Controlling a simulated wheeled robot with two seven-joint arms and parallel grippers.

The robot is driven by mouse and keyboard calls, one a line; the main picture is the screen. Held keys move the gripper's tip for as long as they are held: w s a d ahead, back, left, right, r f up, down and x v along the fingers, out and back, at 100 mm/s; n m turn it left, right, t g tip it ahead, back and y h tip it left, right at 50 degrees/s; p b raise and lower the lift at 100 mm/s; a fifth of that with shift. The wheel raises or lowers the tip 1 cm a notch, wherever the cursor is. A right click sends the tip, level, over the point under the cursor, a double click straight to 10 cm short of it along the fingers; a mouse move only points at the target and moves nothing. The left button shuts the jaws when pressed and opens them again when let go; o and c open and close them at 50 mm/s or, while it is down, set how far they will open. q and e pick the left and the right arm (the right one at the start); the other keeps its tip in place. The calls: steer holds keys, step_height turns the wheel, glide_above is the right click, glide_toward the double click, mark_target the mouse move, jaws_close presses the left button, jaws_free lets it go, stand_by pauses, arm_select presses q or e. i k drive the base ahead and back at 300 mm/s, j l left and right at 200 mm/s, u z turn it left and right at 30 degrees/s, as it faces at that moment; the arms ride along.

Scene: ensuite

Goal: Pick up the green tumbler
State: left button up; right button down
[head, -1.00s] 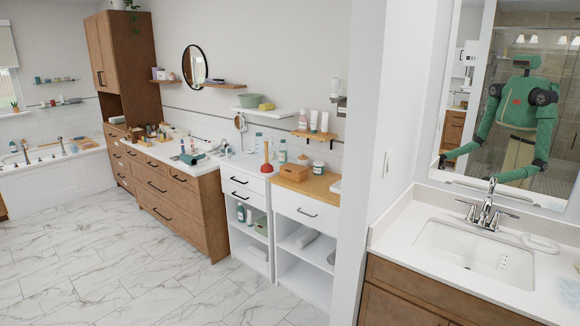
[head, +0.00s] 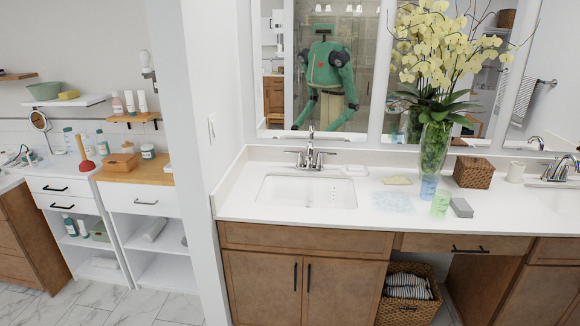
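The green tumbler (head: 440,204) stands upright on the white vanity counter, right of the sink and near the front edge. It is translucent light green. A blue tumbler (head: 428,188) stands close behind it to the left, in front of the tall green vase (head: 434,150). A small grey block (head: 461,208) lies just right of the green tumbler. Neither of my grippers shows directly in the head view. My reflection appears in the mirror, too small to tell the grippers' state.
The white counter (head: 260,212) has a sink (head: 305,191) with a chrome faucet (head: 312,150). A woven box (head: 472,172) and white cup (head: 516,172) stand behind the green tumbler to the right. A wicker basket (head: 408,306) sits below. A wall end (head: 188,150) projects at left.

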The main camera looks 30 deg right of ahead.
mark_target(441, 198)
steer(key=z, duration=2.05)
